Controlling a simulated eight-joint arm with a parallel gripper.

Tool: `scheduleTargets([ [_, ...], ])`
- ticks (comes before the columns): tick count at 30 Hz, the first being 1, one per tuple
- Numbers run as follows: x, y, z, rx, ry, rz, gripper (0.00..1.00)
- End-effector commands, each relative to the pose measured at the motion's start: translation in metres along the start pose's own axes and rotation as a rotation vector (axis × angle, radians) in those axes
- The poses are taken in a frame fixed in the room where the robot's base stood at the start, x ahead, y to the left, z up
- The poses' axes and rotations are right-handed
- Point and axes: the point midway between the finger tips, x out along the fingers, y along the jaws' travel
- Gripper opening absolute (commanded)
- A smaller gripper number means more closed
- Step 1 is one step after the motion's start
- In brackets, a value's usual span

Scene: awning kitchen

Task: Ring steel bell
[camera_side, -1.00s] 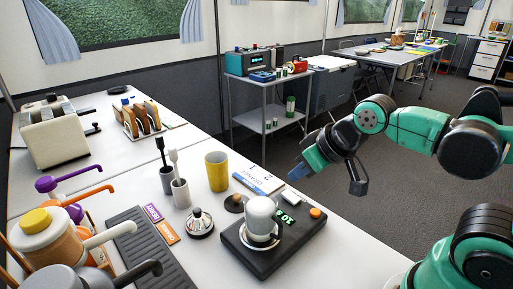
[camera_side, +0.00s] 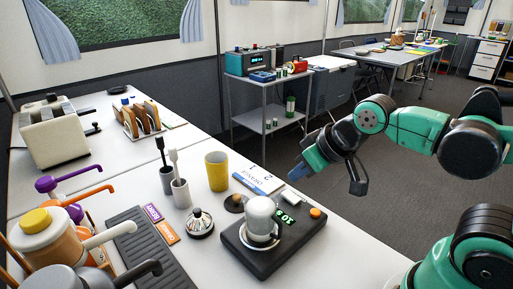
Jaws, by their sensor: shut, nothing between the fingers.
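The steel bell (camera_side: 200,224) is a small shiny dome with a dark knob on top. It stands upright on the white table, left of the black scale. My gripper (camera_side: 356,188) is in the air to the right of the table's far edge, well away from the bell, pointing down. Its dark fingers look shut, with nothing held. Nothing touches the bell.
A yellow cup (camera_side: 217,171) is behind the bell. Grey holders with utensils (camera_side: 181,193) and pump bottles (camera_side: 45,238) stand left. Bare table shows front right.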

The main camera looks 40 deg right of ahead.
Motion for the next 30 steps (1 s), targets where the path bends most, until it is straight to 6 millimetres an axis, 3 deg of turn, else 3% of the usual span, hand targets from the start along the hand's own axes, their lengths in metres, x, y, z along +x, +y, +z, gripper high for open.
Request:
scheduleTargets([
  [4,0.001,-0.003,-0.006,0.021,0.005,-0.002,0.00],
  [8,0.004,-0.013,-0.024,0.102,0.022,-0.005,0.00],
  [15,0.025,-0.056,-0.078,0.366,0.082,-0.037,0.00],
  [21,0.048,-0.100,-0.107,0.568,0.123,-0.088,0.00],
  [25,0.058,-0.120,-0.115,0.653,0.137,-0.115,0.00],
  [30,0.064,-0.131,-0.119,0.703,0.144,-0.131,0.00],
])
